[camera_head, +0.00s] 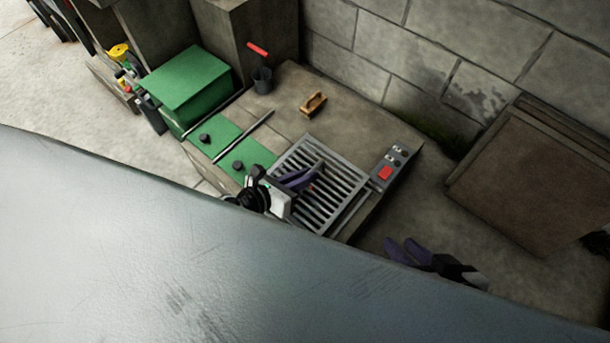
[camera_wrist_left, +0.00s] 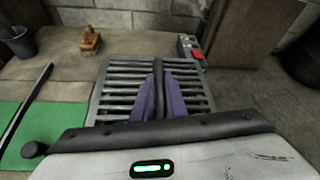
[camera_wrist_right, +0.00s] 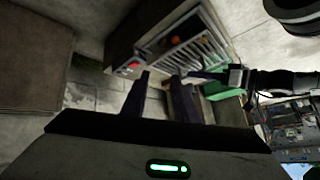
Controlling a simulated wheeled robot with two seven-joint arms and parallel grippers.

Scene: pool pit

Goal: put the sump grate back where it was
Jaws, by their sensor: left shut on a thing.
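The sump grate (camera_head: 343,163) is a grey metal frame with parallel bars. It is over the front right part of the stone-coloured block, next to the switch panel. I cannot tell whether it rests on the block or hangs just above it. My left gripper (camera_head: 312,174) is shut on a bar of the grate, and its purple fingers cover the middle bars in the left wrist view (camera_wrist_left: 162,82). My right gripper (camera_head: 402,248) is open and empty, in front of the block and apart from the grate.
A switch panel (camera_head: 393,160) with a red button adjoins the grate's right side. A wooden brush (camera_head: 313,104), a dark cup (camera_head: 262,80), a thin rod (camera_head: 243,136) and a green mat (camera_head: 228,140) lie behind and left.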

